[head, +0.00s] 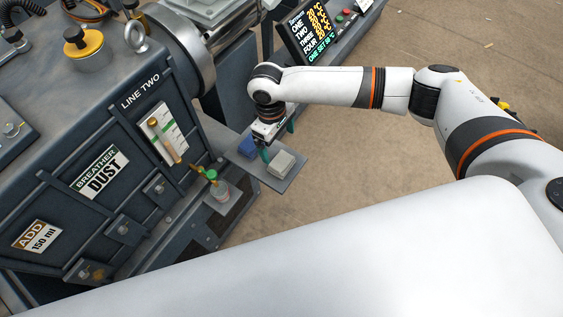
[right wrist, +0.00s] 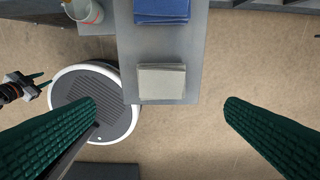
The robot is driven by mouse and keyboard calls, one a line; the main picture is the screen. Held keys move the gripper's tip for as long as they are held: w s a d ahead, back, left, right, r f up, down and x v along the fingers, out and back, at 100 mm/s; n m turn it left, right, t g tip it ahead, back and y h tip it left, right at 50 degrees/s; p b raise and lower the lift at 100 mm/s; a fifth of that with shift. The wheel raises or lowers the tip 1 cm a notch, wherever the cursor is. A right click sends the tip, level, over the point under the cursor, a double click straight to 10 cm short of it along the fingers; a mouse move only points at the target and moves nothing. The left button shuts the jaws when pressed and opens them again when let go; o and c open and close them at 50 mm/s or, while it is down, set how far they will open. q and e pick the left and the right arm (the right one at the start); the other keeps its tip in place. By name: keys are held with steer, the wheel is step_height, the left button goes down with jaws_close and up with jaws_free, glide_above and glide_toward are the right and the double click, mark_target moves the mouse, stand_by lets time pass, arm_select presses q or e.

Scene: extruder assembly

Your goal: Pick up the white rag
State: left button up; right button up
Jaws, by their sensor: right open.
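The white rag (head: 282,163) is a folded, off-white pad lying flat on a small grey shelf (head: 290,181). It also shows in the right wrist view (right wrist: 162,82), near the shelf's end. My right gripper (head: 278,142) is open and empty over the shelf, beside or above the rag; the head view does not settle the height. In the right wrist view its green fingers (right wrist: 160,108) are wide apart, with the rag between and beyond their tips. My left gripper (right wrist: 30,84) seems to show small at the left edge of that view, its opening unclear.
A folded blue rag (head: 248,147) lies on the same shelf beside the white one. A cup (head: 220,189) with a brush-like tool stands on a lower ledge. The large grey machine (head: 90,110) fills the left. Bare floor (head: 340,150) lies right of the shelf.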

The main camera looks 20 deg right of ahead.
mark_target(282, 161)
steer(key=f, duration=1)
steer(key=shift+s+d+f, duration=0.25)
steer(key=shift+s+d, duration=0.15)
steer(key=shift+c, duration=0.4)
steer(key=c, duration=1)
steer(key=shift+o, duration=0.2)
step_height(282, 161, up, 10)
steer(key=shift+r, duration=0.1)
